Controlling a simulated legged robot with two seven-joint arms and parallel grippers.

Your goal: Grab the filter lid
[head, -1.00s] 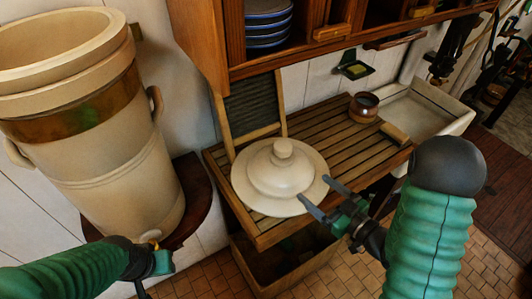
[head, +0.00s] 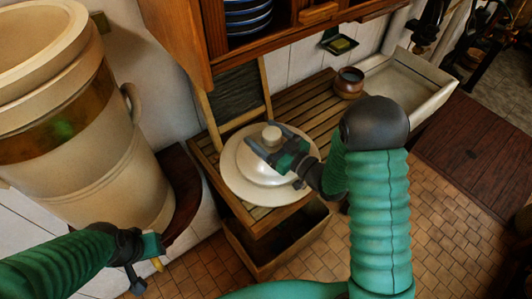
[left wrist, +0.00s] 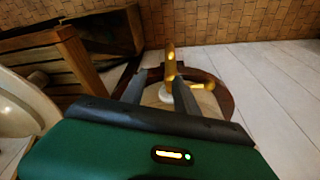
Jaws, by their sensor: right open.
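The filter lid (head: 245,187) is a round cream lid with a wide rim and a top knob (head: 271,134). It lies knob-up on the slatted wooden rack (head: 293,103). My right gripper (head: 269,140) is over the lid with its fingers spread beside the knob; whether they touch it I cannot tell. The big cream filter (head: 75,150) with a brown band stands open-topped at the left. My left gripper (head: 150,262) is low in front of it. In the left wrist view its fingers (left wrist: 158,95) are apart, with a brass tap (left wrist: 170,65) beyond them.
A brown pot (head: 348,83) stands on the rack near the pale sink (head: 405,80). A wooden cabinet (head: 180,40) with blue plates (head: 248,18) overhangs the rack. A wooden crate (head: 262,255) is below. The tiled floor (head: 450,220) at right is clear.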

